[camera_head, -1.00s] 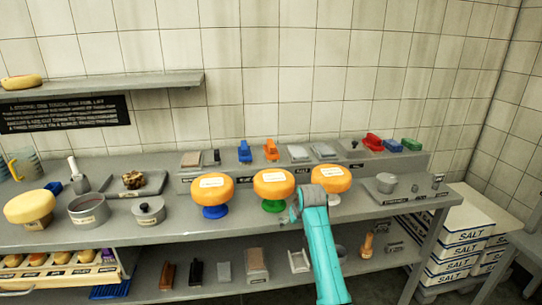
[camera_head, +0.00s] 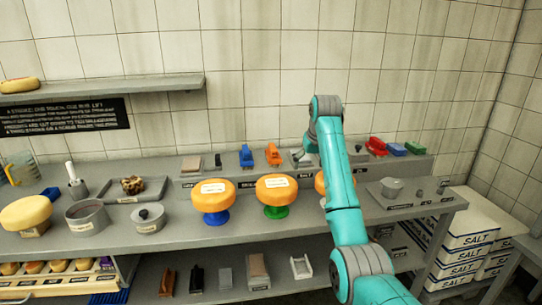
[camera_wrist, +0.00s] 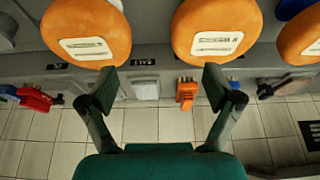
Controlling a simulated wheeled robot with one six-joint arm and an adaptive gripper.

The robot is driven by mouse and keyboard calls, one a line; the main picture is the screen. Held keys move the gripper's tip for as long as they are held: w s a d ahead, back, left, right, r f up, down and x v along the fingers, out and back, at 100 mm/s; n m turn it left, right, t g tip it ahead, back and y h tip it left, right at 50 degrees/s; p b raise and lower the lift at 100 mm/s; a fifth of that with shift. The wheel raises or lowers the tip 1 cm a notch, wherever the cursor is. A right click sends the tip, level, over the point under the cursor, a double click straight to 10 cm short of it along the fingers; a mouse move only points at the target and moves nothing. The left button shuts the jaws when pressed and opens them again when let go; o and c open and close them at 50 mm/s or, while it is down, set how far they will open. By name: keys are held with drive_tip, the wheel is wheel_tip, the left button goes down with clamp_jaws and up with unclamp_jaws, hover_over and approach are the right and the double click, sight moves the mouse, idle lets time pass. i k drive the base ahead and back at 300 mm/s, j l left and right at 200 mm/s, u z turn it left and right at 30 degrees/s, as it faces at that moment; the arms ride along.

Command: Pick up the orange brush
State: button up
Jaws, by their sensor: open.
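The orange brush (camera_head: 272,154) stands on the raised back ledge, to the right of a blue brush (camera_head: 246,155). In the wrist view the orange brush (camera_wrist: 186,95) shows between my two fingers, nearer the right one, with nothing touching it. My gripper (camera_wrist: 160,84) is open and empty. In the head view my arm reaches up over the right part of the counter, and its gripper end is mostly hidden around the ledge, to the right of the orange brush.
Cheese wheels on blue (camera_head: 214,193) and green stands (camera_head: 273,190) stand in front of the ledge. A third wheel (camera_head: 321,184) is partly hidden by my arm. Red (camera_head: 376,146), blue and green items sit on the ledge's right. Tiled wall rises close behind.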

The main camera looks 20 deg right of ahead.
sight(273, 158)
drive_tip(key=i, duration=1.05)
